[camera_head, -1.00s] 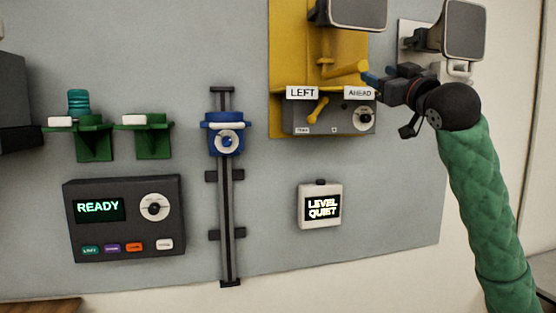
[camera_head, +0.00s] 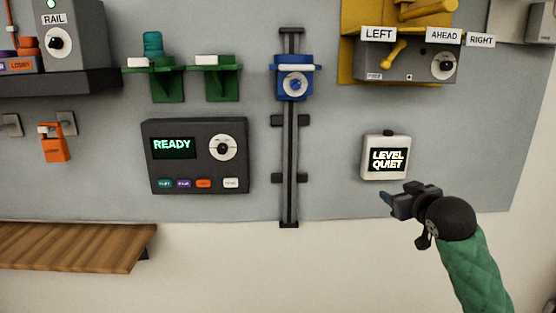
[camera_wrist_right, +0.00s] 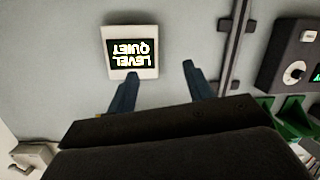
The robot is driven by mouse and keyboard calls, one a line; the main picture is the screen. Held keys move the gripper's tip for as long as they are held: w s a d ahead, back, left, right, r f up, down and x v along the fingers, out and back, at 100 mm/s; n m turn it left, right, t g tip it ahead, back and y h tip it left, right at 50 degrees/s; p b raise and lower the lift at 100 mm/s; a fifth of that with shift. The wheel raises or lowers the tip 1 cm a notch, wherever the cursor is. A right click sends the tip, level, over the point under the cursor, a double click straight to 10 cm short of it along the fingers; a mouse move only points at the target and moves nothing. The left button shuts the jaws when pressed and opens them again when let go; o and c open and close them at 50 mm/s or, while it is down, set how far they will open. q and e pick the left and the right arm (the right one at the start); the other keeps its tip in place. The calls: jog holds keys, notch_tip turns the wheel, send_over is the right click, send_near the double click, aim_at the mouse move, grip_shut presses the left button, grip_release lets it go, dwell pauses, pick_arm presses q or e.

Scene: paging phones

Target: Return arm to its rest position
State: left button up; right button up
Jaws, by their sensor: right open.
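My right arm (camera_head: 476,262), in a green quilted sleeve, comes in from the lower right in the head view. Its gripper (camera_head: 386,198) is just below the small white box (camera_head: 385,173) whose screen reads LEVEL QUIET. In the right wrist view the two blue fingers (camera_wrist_right: 158,78) stand apart with nothing between them. The white box shows upside down there (camera_wrist_right: 131,74), beyond the fingers. I cannot tell the exact gap between gripper and panel. My left gripper does not show.
A grey wall panel holds a READY console (camera_head: 197,183), a vertical rail with a blue slider (camera_head: 294,79), green brackets (camera_head: 166,85) and a yellow unit with a LEFT/AHEAD/RIGHT lever (camera_head: 394,53). A wooden shelf (camera_head: 75,247) is at the lower left. The wall below the rail is bare.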

jog(key=s+a+f+g, duration=0.2)
jog(key=s+f, duration=0.3)
jog(key=f, duration=0.5)
jog(key=s+a+f+m+g, duration=0.15)
jog(key=s+f, duration=0.35)
jog(key=f, duration=0.5)
jog(key=s+a+f+n+g, duration=0.1)
jog(key=s+a+f+g, duration=0.15)
jog(key=s+f, duration=0.6)
jog(key=s+a+f+m+g+h, duration=0.1)
jog(key=s+f+g, duration=0.2)
jog(key=s+f, duration=0.7)
jog(key=s+a+f+g, duration=0.25)
jog(key=s+f, duration=0.55)
jog(key=s, duration=0.4)
jog(key=s+a+f+g, duration=0.1)
jog(key=a+f, duration=0.1)
jog(key=f, duration=1)
jog(key=s+a+f+g, duration=0.1)
jog(key=a+f, duration=0.1)
jog(key=f, duration=1.1)
jog(key=shift+a+f+g, duration=0.3)
jog(key=shift+a+g, duration=0.05)
